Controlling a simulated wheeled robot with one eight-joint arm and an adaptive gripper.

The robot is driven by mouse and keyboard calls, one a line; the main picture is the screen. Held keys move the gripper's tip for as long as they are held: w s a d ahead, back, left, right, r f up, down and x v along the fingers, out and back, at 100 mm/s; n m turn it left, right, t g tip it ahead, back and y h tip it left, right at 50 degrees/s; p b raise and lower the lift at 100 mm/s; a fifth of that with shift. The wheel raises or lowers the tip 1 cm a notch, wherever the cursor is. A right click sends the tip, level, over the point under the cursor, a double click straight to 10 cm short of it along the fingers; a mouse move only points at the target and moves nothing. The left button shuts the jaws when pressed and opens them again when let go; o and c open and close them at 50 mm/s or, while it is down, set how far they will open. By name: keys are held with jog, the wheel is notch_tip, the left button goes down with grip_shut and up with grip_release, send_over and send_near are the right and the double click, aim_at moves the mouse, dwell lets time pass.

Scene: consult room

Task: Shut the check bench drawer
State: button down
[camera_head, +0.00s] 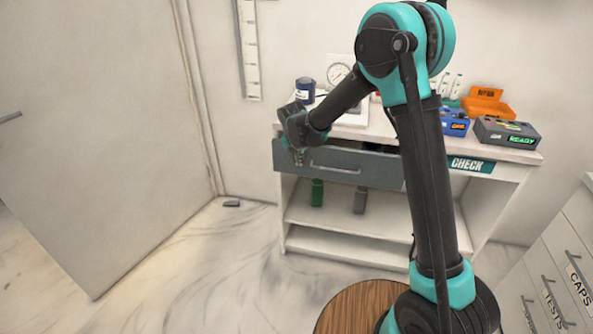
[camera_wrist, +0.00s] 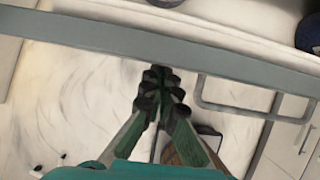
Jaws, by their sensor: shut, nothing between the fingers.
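The check bench drawer (camera_head: 350,178) has a dark grey front and a bar handle (camera_head: 335,168). It looks pulled out a little, with a dark gap behind its top edge under the benchtop. In the wrist view its front (camera_wrist: 110,40) runs as a grey band across the top, with the handle (camera_wrist: 250,108) to the right. My gripper (camera_head: 299,160) is in front of the drawer's left part, left of the handle. In the wrist view my gripper (camera_wrist: 160,77) is shut and empty, fingertips close to the drawer front; I cannot tell if they touch.
The white bench (camera_head: 513,153) carries a dark blue jar (camera_head: 305,90), a gauge (camera_head: 340,74), an orange case (camera_head: 488,103) and a box marked READY (camera_head: 508,133). A green bottle (camera_head: 317,193) stands on the shelf below. A wooden round seat (camera_head: 350,308) and white drawers (camera_head: 560,260) are nearer.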

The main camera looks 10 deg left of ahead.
jog(key=w, duration=0.8)
jog(key=shift+w+d, duration=0.1)
jog(key=shift+d, duration=0.05)
